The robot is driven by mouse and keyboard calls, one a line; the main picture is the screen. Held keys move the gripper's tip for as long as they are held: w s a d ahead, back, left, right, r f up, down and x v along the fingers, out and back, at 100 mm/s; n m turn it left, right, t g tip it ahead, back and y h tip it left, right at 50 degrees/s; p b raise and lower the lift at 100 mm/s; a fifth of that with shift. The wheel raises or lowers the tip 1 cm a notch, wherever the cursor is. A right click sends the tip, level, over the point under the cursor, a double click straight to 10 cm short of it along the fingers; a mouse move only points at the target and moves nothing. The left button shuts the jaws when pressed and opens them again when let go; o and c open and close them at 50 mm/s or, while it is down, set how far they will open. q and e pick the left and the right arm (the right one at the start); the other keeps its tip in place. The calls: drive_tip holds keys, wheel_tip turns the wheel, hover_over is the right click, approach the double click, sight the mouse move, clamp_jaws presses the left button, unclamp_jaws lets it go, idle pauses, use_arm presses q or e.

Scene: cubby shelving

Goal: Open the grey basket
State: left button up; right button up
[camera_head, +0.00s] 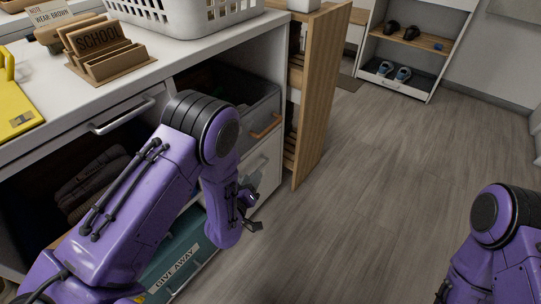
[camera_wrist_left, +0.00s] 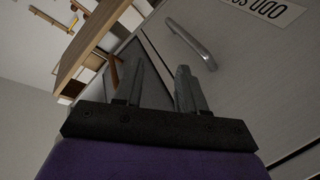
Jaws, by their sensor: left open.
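The grey basket (camera_head: 245,120) sits in the upper right cubby of the white unit in the head view. Its wooden handle (camera_head: 267,127) is on its front; my left arm hides part of the basket's left side. My left gripper (camera_head: 250,208) is below and in front of the basket, apart from it. In the left wrist view its two fingers (camera_wrist_left: 158,88) are spread and empty, facing the white drawer front with a metal bar handle (camera_wrist_left: 192,43). I cannot make out the basket in that view. My right arm shows at the lower right, its gripper not visible.
A wooden pull-out rack (camera_head: 318,95) juts out right of the basket. A teal "GIVE AWAY" bin (camera_head: 178,253) sits low. A white laundry basket (camera_head: 190,18) and a "SCHOOL" holder (camera_head: 105,50) stand on the countertop (camera_head: 175,50). The floor at right is clear.

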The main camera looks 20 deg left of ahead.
sight(270, 128)
use_arm(q)
drive_tip(key=w+r+n+t, duration=0.1)
drive_tip(key=w+r, duration=0.2)
drive_tip(key=w, duration=0.1)
drive_tip(key=w+d+r+n+t, duration=0.1)
drive_tip(key=w+r+t, duration=0.1)
drive_tip(key=w, duration=0.3)
drive_tip(key=w+r+n+t+b, duration=0.1)
drive_tip(key=w+r+n, duration=0.1)
drive_tip(key=w+r, duration=0.2)
drive_tip(key=shift+w+d+h, duration=0.3)
drive_tip(key=shift+w+d, duration=0.1)
drive_tip(key=shift+w, duration=0.25)
use_arm(e)
wheel_tip(270, 128, down, 3)
use_arm(q)
clamp_jaws()
